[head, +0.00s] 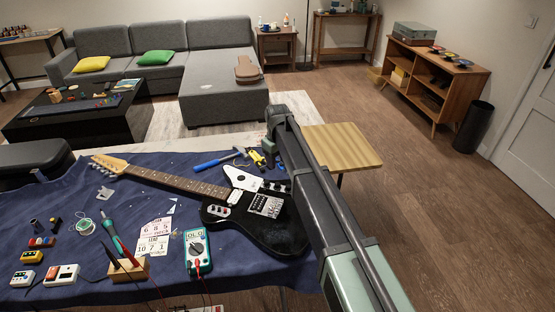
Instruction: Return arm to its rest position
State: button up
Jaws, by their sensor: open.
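My arm reaches from the lower right up to a joint above the back right of the workbench. My gripper's fingers cannot be made out; the far end of the arm is hidden behind its own links. A black electric guitar (270,232) lies on the blue cloth of the workbench (60,205), its neck (175,181) pointing to the upper left. My arm covers part of the guitar's right side.
A teal multimeter (197,250), a wooden tool holder (129,269), a solder spool (85,226) and small pedals (62,274) crowd the bench's front. A wooden table (340,146) stands behind my arm. The floor (450,220) at right is clear.

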jog(key=shift+f, duration=0.15)
jog(key=s+d+m, duration=0.4)
jog(key=s+d, duration=0.7)
jog(key=s, duration=0.4)
jog(key=s+d+m, duration=0.4)
jog(key=s+d, duration=0.7)
jog(key=s, duration=0.5)
jog(key=shift+m, duration=0.4)
